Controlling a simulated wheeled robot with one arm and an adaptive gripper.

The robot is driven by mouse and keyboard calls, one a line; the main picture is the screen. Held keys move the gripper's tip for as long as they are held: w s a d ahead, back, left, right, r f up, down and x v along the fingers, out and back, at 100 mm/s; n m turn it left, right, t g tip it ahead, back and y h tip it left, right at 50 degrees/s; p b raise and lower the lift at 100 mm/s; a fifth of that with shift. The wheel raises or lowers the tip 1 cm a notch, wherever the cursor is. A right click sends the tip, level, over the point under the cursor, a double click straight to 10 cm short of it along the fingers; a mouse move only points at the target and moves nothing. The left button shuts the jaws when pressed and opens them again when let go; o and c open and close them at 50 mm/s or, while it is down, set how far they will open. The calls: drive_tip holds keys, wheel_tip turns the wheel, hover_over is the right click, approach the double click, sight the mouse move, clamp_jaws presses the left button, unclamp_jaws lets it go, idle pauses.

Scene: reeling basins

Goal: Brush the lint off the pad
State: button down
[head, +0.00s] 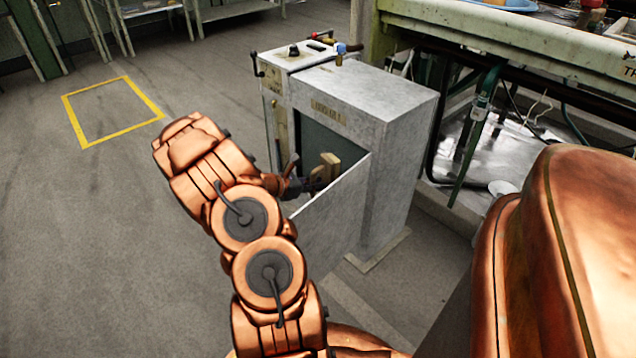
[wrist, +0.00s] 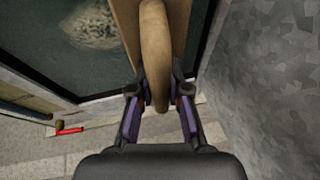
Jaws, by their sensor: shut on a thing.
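My gripper (head: 312,180) is shut on a wooden brush (head: 330,163) in the open front of a grey cabinet (head: 395,150). In the wrist view, my gripper (wrist: 158,100) pinches the lower part of the brush's rounded tan handle (wrist: 155,45). A dark green pad (wrist: 110,70) lies behind and left of the brush, with a pale, fuzzy patch of lint (wrist: 93,24) near the top. The pad shows partly in the head view (head: 318,138). The brush hides part of it, and I cannot tell whether the bristles touch it.
The cabinet door (head: 335,220) stands open close beside my gripper. A crank (head: 255,64) and knobs sit at the cabinet top. A long bench (head: 520,35) with pipes stands to the right. The floor at left is clear around a yellow outlined rectangle (head: 112,110).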

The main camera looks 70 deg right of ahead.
drive_tip(key=shift+w+a+p, duration=0.25)
drive_tip(key=shift+w+a, duration=0.15)
drive_tip(key=shift+a, duration=0.25)
drive_tip(key=shift+w+a+p, duration=0.25)
drive_tip(key=shift+w+a, duration=0.1)
drive_tip(key=shift+a, duration=0.3)
